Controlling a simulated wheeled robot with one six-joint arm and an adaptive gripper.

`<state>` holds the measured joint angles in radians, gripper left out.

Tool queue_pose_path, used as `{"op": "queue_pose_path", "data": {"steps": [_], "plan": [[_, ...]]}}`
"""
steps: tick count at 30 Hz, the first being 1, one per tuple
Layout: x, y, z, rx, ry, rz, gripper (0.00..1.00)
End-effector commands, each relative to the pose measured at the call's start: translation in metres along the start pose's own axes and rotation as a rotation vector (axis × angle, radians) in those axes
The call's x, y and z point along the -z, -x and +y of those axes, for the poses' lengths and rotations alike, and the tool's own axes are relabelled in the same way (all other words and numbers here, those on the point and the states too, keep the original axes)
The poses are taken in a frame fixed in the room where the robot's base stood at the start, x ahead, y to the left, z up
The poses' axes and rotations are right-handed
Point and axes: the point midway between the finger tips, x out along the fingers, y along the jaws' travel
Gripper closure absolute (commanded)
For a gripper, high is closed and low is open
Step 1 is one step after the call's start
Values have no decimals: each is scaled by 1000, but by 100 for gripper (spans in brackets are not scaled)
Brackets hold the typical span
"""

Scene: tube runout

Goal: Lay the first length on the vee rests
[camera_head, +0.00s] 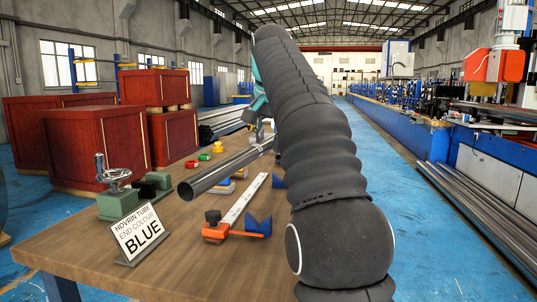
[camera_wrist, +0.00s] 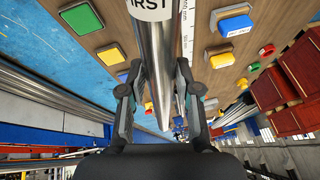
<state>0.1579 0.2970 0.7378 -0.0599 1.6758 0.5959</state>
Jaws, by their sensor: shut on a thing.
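A shiny steel tube (camera_head: 222,174) is held above the wooden table, its open near end toward the camera. It also shows in the wrist view (camera_wrist: 157,45), with a white label ending in "IRST". My gripper (camera_wrist: 155,90) is shut on the tube, one finger on each side. In the head view my arm hides most of the gripper. The tube is apart from the near rest.
A sign (camera_head: 140,236) reads "HOVRIN TUBE END COLOUR BLUE". A green device with a handwheel (camera_head: 118,200) stands at the table's left edge. Small red, green and yellow caps (camera_head: 218,147) and coloured pads (camera_wrist: 235,25) lie on the table. Red crates (camera_head: 85,145) stand behind.

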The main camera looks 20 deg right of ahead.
Motion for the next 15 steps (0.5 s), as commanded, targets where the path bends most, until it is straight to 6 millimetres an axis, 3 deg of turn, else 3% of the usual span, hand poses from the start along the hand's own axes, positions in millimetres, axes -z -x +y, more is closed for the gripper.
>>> {"op": "queue_pose_path", "data": {"steps": [3, 7, 10, 15], "plan": [[16, -34, 2, 17, 47, -12, 100], [30, -65, 3, 40, 94, -21, 100], [36, -79, 4, 51, 116, -23, 100], [38, -86, 4, 58, 128, -23, 100]]}}
